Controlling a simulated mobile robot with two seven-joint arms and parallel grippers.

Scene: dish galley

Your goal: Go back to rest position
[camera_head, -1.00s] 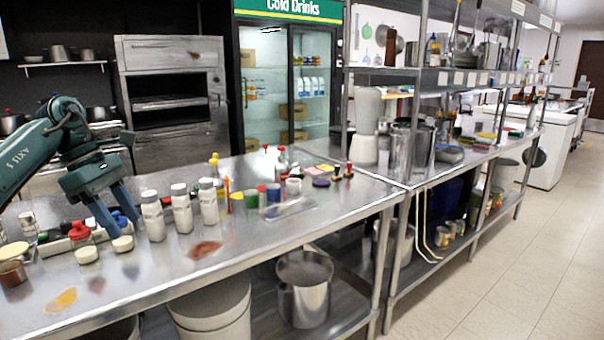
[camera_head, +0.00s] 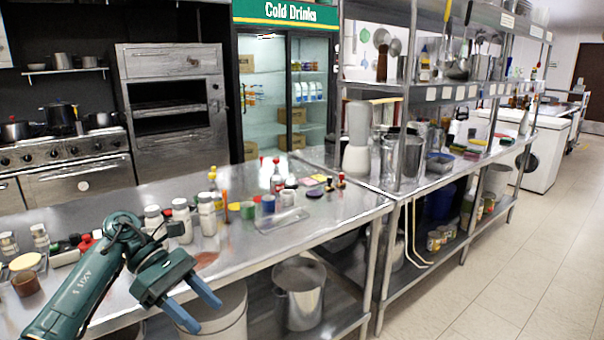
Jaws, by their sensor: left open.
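My left gripper (camera_head: 194,314) shows in the head view at the lower left, at the end of my green arm. Its two blue fingers are apart and nothing is between them. It is in front of the steel table's (camera_head: 330,205) near edge, over the white bin below. My right gripper does not show.
White-capped bottles (camera_head: 207,214), small cups (camera_head: 268,204) and a clear tray (camera_head: 283,220) stand on the table. A brown jar (camera_head: 26,283) is at the far left. A steel pot (camera_head: 300,293) and a white bin (camera_head: 225,318) are below. The floor at right is clear.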

